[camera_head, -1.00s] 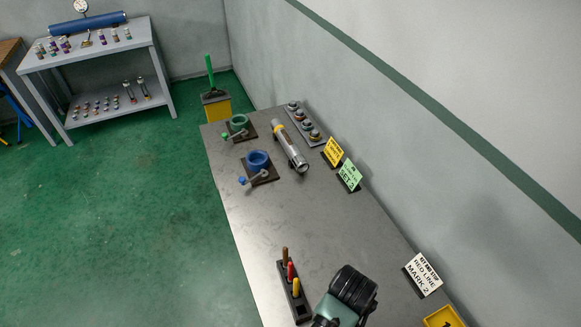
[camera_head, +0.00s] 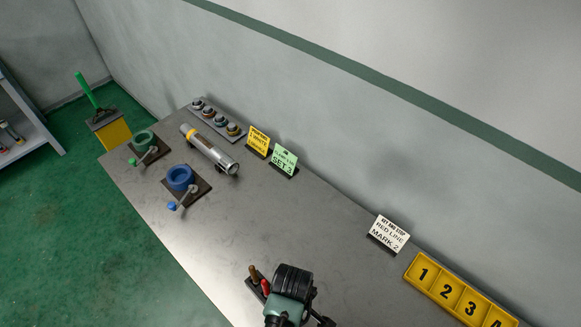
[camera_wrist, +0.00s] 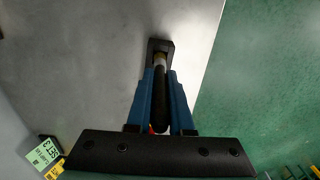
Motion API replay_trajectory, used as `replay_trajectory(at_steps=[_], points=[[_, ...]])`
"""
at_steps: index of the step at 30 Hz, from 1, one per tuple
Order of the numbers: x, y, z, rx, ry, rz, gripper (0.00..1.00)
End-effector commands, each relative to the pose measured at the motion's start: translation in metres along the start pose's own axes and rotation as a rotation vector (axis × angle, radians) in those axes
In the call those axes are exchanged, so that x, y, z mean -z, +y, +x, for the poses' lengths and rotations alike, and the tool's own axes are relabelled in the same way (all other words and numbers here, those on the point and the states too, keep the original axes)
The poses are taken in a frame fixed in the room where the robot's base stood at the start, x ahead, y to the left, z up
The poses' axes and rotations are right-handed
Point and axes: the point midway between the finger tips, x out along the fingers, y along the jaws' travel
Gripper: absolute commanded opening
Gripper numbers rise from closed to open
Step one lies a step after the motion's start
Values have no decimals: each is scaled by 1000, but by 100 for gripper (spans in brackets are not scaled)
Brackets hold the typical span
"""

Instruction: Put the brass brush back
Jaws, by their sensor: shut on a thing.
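My gripper (camera_wrist: 160,122) has blue fingers shut on a slim dark handle (camera_wrist: 160,98), which I take for the brass brush. Its pale, brass-coloured end points to the black rack (camera_wrist: 153,44) on the table. I cannot tell whether that end is in a slot or above it. In the head view my gripper and wrist hide the brush and most of the rack. A brown handle (camera_head: 254,273) and a red handle (camera_head: 265,288) stand upright in the rack, just left of my wrist. A bit of red shows behind the fingers in the wrist view.
A blue vise (camera_head: 180,178), a green vise (camera_head: 144,140) and a metal pipe (camera_head: 212,150) are farther along the table. Signs and a yellow numbered tray (camera_head: 450,290) line the wall side. The middle of the table is clear.

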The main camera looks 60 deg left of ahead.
Motion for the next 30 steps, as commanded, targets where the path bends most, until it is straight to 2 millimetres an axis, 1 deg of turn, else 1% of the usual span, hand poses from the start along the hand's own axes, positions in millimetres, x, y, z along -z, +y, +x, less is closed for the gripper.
replay_trajectory(at_steps=[4,9,12,21,25,26,27,30], points=[[0,0,12,1,0,-1,0],[1,0,34,0,0,-1,0],[1,0,43,0,0,0,0],[1,0,45,-1,1,0,0],[1,0,49,-1,1,0,0],[1,0,48,-1,1,-1,25],[1,0,48,-1,1,-1,32],[1,0,48,-1,1,-1,50]])
